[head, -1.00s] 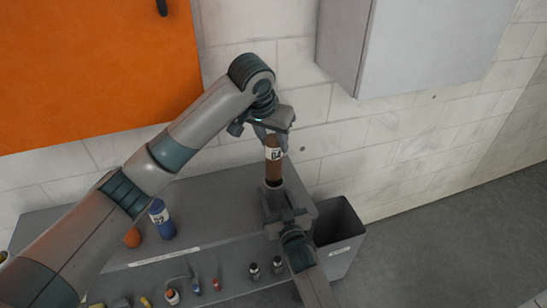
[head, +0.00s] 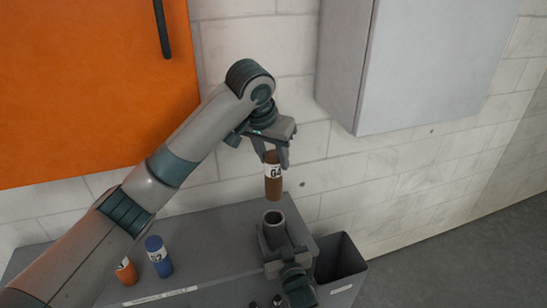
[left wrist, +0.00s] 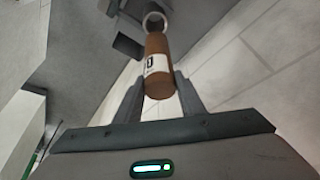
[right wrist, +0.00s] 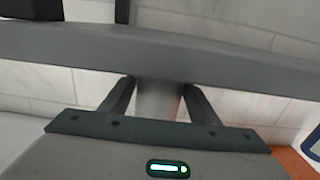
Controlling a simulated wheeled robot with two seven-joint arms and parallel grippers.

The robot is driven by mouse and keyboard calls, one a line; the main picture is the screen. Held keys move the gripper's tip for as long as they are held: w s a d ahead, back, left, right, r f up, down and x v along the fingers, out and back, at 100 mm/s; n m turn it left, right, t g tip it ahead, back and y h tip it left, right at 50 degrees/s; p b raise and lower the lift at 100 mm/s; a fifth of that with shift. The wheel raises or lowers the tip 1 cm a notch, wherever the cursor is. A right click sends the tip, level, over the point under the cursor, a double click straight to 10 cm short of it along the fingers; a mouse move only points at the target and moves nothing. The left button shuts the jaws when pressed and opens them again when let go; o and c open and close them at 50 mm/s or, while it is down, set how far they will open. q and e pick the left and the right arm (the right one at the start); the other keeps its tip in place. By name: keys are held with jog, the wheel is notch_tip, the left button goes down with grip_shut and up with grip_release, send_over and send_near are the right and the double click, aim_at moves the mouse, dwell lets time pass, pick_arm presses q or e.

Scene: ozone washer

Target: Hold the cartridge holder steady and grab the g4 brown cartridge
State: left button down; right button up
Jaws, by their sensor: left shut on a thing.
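The brown G4 cartridge (head: 273,178) has a white label and hangs upright in my left gripper (head: 272,152), which is shut on its upper end. Its lower end is just above the open top of the grey cartridge holder (head: 274,217), clear of it. In the left wrist view the cartridge (left wrist: 157,68) is between the fingers (left wrist: 158,95), with the holder's round opening (left wrist: 154,21) beyond it. My right gripper (head: 279,262) is low at the holder. In the right wrist view its fingers (right wrist: 159,92) close on both sides of the grey holder tube (right wrist: 158,100).
A blue cartridge (head: 158,256) and an orange one (head: 126,271) stand on the grey bench (head: 205,262) at left. A dark open bin (head: 340,262) is right of the bench. A grey wall box (head: 430,60) and an orange panel (head: 90,90) are above.

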jog(key=shift+o, duration=1.3)
jog(key=v, duration=1.2)
